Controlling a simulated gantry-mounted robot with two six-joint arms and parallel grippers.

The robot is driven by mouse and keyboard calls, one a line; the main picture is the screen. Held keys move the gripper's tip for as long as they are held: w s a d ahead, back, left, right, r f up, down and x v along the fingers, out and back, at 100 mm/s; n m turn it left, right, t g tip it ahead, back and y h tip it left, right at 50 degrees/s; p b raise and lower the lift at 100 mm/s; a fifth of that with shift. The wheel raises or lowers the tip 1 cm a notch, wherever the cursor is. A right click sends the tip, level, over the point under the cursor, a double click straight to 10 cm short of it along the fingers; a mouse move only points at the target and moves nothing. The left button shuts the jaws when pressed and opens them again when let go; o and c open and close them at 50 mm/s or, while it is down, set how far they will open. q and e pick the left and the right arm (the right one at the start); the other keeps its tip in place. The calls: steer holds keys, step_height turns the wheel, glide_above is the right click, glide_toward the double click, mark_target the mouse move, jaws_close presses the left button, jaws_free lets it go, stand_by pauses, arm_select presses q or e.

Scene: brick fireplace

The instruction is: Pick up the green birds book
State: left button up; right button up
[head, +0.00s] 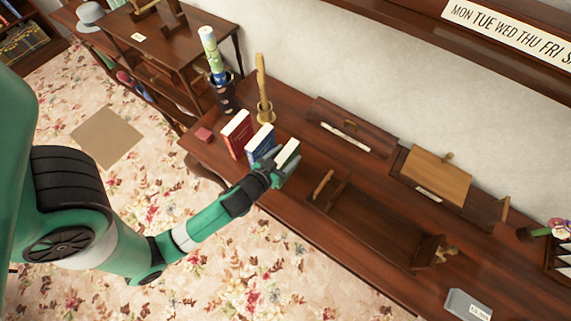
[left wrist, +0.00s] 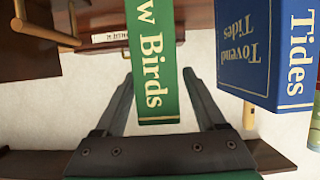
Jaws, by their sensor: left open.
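The green birds book (left wrist: 153,60) shows its spine with "w Birds" in pale letters in the left wrist view. In the head view its pale page edges (head: 288,152) stick up above my left gripper (head: 284,170), with its lower part hidden. My left gripper is open, with one finger on each side of the spine in the left wrist view (left wrist: 158,80). I cannot tell whether either finger touches the book. My right gripper is not in view.
A blue "Tides" book (head: 260,142) stands close beside the green one, with a red book (head: 237,133) beyond it. A wooden rack (head: 375,220) lies to the right on the dark wooden table (head: 310,240).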

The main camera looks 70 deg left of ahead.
arm_select(q)
jaws_close()
steer(key=shift+r, duration=0.1)
stand_by(1.2)
